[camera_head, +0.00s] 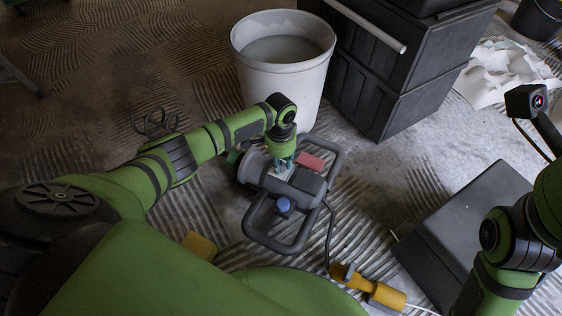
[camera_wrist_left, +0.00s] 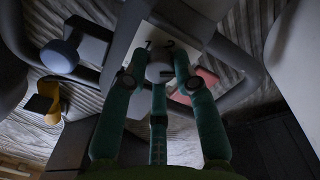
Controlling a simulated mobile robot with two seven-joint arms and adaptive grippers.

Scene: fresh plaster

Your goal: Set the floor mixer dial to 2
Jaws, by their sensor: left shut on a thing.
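The floor mixer (camera_head: 272,236) lies on the floor, with a dark grey handle frame, a blue knob (camera_head: 283,205) and a red part (camera_head: 310,161). My left gripper (camera_head: 282,168) reaches down onto the light plate on its top. In the left wrist view, the fingers of my left gripper (camera_wrist_left: 160,84) are shut around the small grey dial (camera_wrist_left: 160,71). The pale plate (camera_wrist_left: 195,29) behind it carries dark numerals, one of them looking like a 2. The fingers partly cover the dial, and I cannot tell its setting. My right arm is at the right; its gripper is not visible.
A white bucket (camera_head: 284,80) stands just behind the mixer, beside stacked black cases (camera_head: 385,95). A dark grey box (camera_head: 470,225) stands at the right. A yellow connector (camera_head: 375,289) and cable lie in front. Crumpled white sheeting (camera_head: 510,75) is at the back right.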

